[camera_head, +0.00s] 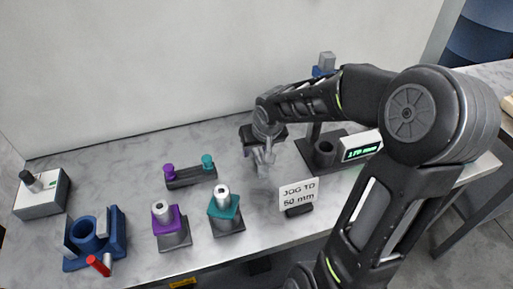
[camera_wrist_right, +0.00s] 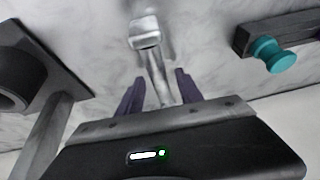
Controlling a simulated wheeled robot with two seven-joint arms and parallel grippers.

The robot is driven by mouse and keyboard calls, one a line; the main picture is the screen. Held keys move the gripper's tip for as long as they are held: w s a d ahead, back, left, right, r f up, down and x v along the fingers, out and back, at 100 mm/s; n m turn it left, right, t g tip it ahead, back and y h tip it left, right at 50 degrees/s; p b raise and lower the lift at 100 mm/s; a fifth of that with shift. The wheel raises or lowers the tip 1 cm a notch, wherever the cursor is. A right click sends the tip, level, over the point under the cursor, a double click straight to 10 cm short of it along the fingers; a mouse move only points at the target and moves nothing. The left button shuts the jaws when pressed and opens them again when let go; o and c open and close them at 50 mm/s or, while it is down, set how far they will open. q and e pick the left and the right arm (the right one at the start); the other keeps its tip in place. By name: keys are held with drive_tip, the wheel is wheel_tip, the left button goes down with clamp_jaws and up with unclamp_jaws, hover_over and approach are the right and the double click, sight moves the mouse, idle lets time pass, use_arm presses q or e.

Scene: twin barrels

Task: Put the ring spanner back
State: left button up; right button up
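My right gripper (camera_head: 262,152) points down over the table's middle; its dark fingers show in the right wrist view (camera_wrist_right: 160,85). A grey metal tool, apparently the ring spanner (camera_wrist_right: 147,32), has its shank between these fingers, with a narrow gap visible on each side. In the head view its lower end (camera_head: 264,170) shows below the gripper. I cannot tell whether it touches the table, and no ring opening is clear. My left gripper is not in view.
A dark rack (camera_head: 191,180) has purple and teal knobs. Purple (camera_head: 168,220) and teal (camera_head: 226,208) blocks stand in front. A "JOG TO 50 mm" sign (camera_head: 298,192) and a dark stand with display (camera_head: 361,147) are right. A blue fixture (camera_head: 112,230) and grey box (camera_head: 42,198) are left.

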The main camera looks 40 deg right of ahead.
drive_tip(key=shift+s+r, duration=0.1)
drive_tip(key=shift+r, duration=0.45)
drive_tip(key=v, duration=1.1)
drive_tip(key=shift+s+p, duration=0.2)
drive_tip(key=shift+p, duration=0.1)
